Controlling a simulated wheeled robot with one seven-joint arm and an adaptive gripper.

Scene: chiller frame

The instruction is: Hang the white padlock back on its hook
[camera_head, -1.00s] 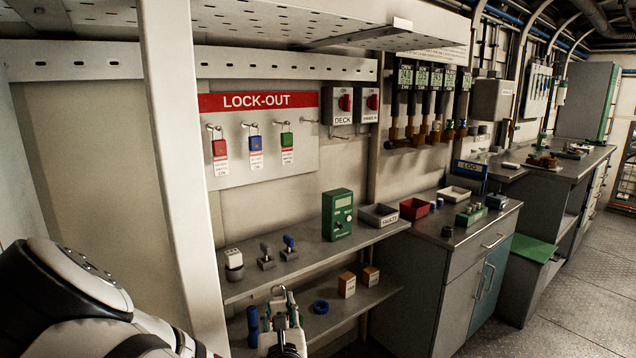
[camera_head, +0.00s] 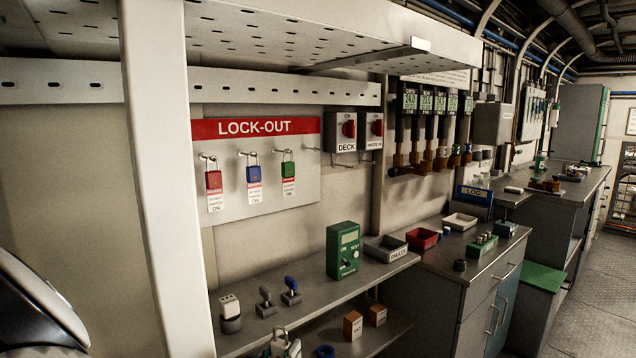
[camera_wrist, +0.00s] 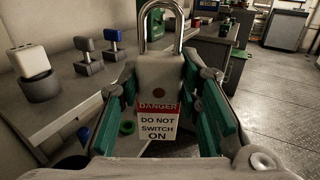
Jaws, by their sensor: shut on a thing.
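The white padlock (camera_wrist: 160,75) is upright between the green-padded fingers of my gripper (camera_wrist: 161,92) in the wrist view. Its steel shackle points up, and a red and white danger tag hangs below its body. In the head view, its shackle (camera_head: 280,335) shows at the bottom edge, below the lock-out board (camera_head: 262,200) and in front of the upper shelf; most of my gripper is cut off there. Red (camera_head: 214,180), blue (camera_head: 254,174) and green (camera_head: 288,170) padlocks hang with tags on the board. A bare hook (camera_head: 312,148) sticks out right of the green one.
The upper shelf (camera_head: 300,307) holds a white block in a dark cup (camera_head: 230,313), grey and blue-topped (camera_head: 291,291) parts and a green tester (camera_head: 343,250). A white post (camera_head: 168,180) stands left of the board. A perforated shelf (camera_head: 330,40) overhangs it.

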